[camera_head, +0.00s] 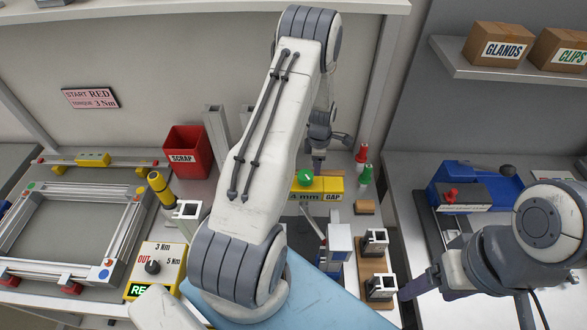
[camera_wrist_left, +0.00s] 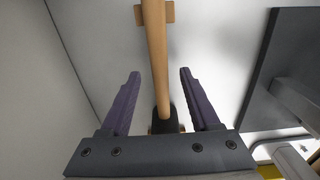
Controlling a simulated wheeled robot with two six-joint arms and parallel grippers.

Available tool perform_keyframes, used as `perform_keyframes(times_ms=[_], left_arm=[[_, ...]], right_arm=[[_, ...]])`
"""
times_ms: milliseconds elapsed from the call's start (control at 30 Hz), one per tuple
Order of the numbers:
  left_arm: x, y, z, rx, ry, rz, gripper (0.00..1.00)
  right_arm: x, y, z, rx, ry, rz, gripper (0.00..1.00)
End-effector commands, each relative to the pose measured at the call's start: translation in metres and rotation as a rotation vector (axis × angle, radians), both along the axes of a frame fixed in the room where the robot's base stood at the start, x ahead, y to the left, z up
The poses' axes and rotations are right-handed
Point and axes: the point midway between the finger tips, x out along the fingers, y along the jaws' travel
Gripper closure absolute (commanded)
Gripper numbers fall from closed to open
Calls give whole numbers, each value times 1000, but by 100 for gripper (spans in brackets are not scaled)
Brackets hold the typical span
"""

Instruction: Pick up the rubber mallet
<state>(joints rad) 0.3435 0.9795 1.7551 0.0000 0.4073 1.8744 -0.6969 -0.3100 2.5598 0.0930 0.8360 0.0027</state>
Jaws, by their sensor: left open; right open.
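The rubber mallet shows in the left wrist view as a wooden handle (camera_wrist_left: 156,55) running down to a dark head (camera_wrist_left: 166,121), partly hidden behind the gripper's front edge. My left gripper (camera_wrist_left: 160,73) is open, its two purple fingers on either side of the handle with a gap on each side. My right gripper (camera_head: 407,289) is at the lower right, apart from the mallet.
A red scrap bin (camera_head: 186,150) and an aluminium frame (camera_head: 60,235) stand to the left. A yellow torque box (camera_head: 160,262) and a yellow gap block (camera_head: 330,190) sit near my left arm. A blue device (camera_head: 478,188) stands to the right. Small wooden blocks (camera_head: 365,207) lie mid-bench.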

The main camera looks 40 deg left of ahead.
Motion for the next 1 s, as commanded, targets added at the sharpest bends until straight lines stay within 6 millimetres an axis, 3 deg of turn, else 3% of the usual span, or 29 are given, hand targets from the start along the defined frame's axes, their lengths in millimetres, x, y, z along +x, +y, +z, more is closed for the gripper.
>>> perform_keyframes(times_ms=[133,367,400,500,567,1000], left_arm=[[0,-1,-13,0,0,-1,38],[0,-1,-16,1,-1,-1,38],[0,-1,-16,1,-1,-1,41],[0,-1,-16,1,-1,-1,80],[0,-1,-16,1,-1,-1,100],[0,-1,-16,0,0,-1,100]], right_arm=[[0,0,6,0,0,0,26],[0,0,5,0,0,0,26],[0,0,5,0,0,0,26],[0,0,5,0,0,0,26],[0,0,5,0,0,0,26],[0,0,5,0,0,0,26]])
